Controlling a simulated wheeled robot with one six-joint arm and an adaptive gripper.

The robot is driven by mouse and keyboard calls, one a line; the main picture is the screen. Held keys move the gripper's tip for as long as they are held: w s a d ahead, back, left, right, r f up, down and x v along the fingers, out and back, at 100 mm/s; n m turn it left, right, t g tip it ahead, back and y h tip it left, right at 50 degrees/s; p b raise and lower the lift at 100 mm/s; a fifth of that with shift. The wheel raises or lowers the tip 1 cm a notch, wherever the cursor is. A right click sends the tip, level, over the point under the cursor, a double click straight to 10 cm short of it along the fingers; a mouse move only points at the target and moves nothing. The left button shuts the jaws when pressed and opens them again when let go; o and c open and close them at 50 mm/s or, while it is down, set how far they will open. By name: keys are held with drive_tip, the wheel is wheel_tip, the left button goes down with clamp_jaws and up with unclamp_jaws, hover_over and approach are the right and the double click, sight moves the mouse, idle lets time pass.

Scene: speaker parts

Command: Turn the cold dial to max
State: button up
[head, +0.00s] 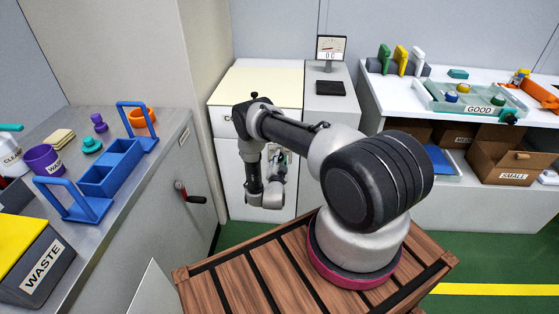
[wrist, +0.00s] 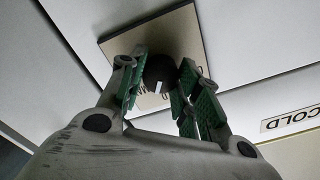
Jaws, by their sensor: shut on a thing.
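The cold dial (wrist: 159,72) is a dark round knob with a white mark, on a square tan plate (wrist: 205,30) with small dark lettering. My gripper (wrist: 162,66) has its green-padded fingers on either side of the knob and is shut on it. The lettering is too small and partly hidden to read, so I cannot tell the dial's setting. A COLD label (wrist: 292,119) is on the panel at the right of the wrist view.
A scale display (head: 331,48) stands on the white unit beside the cabinet. A white table with a GOOD tray is at right.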

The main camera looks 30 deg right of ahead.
drive_tip(key=m, duration=0.5)
drive_tip(key=shift+s+f, duration=0.1)
idle(0.5)
drive_tip(key=o, duration=1)
drive_tip(key=shift+o, duration=0.2)
drive_tip(key=v, duration=1.2)
